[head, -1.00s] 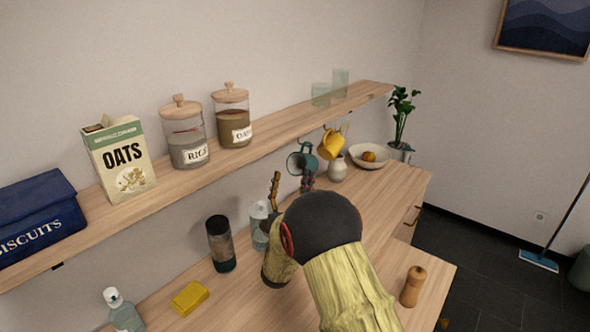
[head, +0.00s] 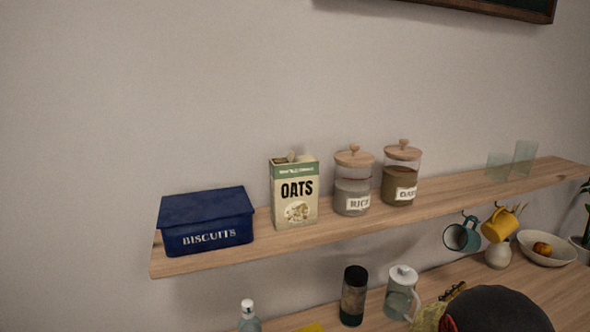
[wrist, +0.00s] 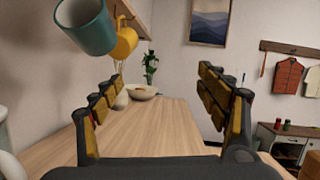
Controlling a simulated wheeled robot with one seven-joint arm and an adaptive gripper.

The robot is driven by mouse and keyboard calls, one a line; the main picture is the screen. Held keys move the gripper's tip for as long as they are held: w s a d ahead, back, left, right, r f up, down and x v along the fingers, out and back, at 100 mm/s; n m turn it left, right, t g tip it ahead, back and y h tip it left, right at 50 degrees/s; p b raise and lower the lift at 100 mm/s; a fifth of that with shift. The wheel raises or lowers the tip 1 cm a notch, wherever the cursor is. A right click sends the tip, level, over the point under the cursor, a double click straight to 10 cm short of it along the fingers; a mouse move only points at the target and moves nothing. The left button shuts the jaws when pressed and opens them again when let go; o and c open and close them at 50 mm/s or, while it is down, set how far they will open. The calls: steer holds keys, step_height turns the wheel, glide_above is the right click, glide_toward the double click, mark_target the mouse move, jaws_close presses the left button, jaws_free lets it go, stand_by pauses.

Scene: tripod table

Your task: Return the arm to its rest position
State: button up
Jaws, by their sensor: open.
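My arm shows at the bottom right of the head view, with a dark rounded joint and part of a yellowish link. In the wrist view my gripper (wrist: 160,108) is open, its two yellow-padded fingers wide apart with nothing between them. It is over the wooden counter (wrist: 165,125). A teal mug (wrist: 88,25) hangs close above the left finger in the wrist view; in the head view it hangs under the shelf (head: 350,225). A yellow mug (head: 499,225) hangs beside it.
On the shelf stand a blue biscuit tin (head: 205,222), an oats box (head: 295,192), two jars (head: 352,185) and glasses (head: 524,158).

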steer(key=s+d+f+m+g+y, duration=0.1)
steer(key=s+d+f+m+g, duration=0.1)
steer(key=s+m+g, duration=0.3)
steer(key=s+d+f+m+g+y, duration=0.1)
steer(key=s+f+m+g+y, duration=0.2)
steer(key=s, duration=0.4)
steer(key=s+a+f+m+g+y, duration=0.35)
steer(key=s+a+m+y, duration=0.25)
steer(key=s+a+m, duration=0.4)
steer(key=s+a+r+m+t+y+p, duration=0.25)
steer(key=a+m+y, duration=0.35)
steer(key=a, duration=0.7)
steer(key=s+a+r+t+y, duration=0.1)
steer(key=a+r+t+y, duration=0.2)
steer(key=r, duration=0.8)
steer(key=a+t, duration=0.2)
steer(key=a, duration=0.2)
steer(key=shift+s+a+r+m+y, duration=0.15)
steer(key=shift+a+r+m+y, duration=0.15)
steer(key=shift+a+r+m, duration=0.1)
